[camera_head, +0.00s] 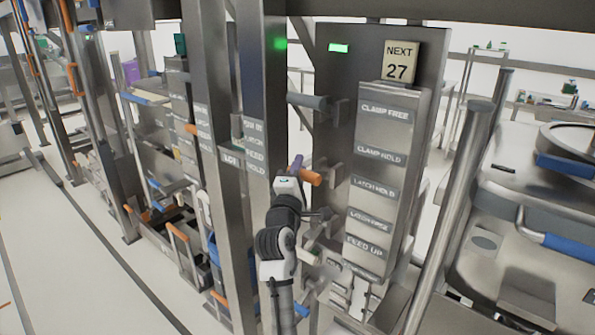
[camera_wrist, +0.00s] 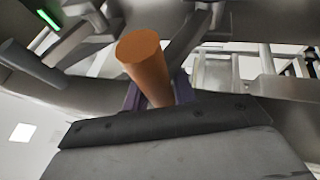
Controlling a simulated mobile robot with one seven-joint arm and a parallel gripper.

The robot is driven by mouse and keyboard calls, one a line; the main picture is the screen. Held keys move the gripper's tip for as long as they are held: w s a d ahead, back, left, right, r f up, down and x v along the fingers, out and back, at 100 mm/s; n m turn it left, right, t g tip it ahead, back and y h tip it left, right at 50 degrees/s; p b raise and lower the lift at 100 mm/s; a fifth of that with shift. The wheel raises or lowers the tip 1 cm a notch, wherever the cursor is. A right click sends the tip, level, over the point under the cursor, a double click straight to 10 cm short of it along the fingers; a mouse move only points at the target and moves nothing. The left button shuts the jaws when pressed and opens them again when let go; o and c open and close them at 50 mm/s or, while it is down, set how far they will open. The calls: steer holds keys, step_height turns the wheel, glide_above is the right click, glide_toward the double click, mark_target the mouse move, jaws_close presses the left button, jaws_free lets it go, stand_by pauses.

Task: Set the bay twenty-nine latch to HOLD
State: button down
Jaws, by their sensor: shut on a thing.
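My gripper (camera_head: 297,168) is at the left of the labelled metal panel (camera_head: 395,105). Its purple fingers are shut on an orange cylindrical handle (camera_head: 309,177). In the wrist view the handle (camera_wrist: 145,62) rises between the fingers (camera_wrist: 158,93), its round end toward the camera. In the head view the handle is level with the gap between the CLAMP HOLD label (camera_head: 381,155) and the LATCH HOLD label (camera_head: 373,187). Labels above and below include CLAMP FREE and FEED UP. The handle's mount is partly hidden by my gripper. A sign (camera_head: 400,62) reads NEXT 27.
A grey lever (camera_head: 318,102) sticks out above my gripper. A green light (camera_head: 338,48) glows on the panel top. A steel post (camera_head: 262,90) stands close to the left of my arm, and a slanted pipe (camera_head: 450,215) runs at the right.

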steer(key=shift+d+r+h, duration=0.1)
steer(key=shift+d+h, duration=0.3)
steer(key=shift+d, duration=0.6)
steer(key=c, duration=1.5)
jaws_free()
steer(key=shift+c, duration=0.2)
steer(key=o, duration=0.4)
steer(key=shift+d, duration=0.15)
steer(key=shift+s+f, duration=0.35)
steer(key=shift+s, duration=0.05)
steer(key=a+b+v, duration=0.1)
steer(key=b+v, duration=0.3)
steer(key=v, duration=0.9)
steer(key=shift+r, duration=0.25)
steer(key=shift+a, duration=0.15)
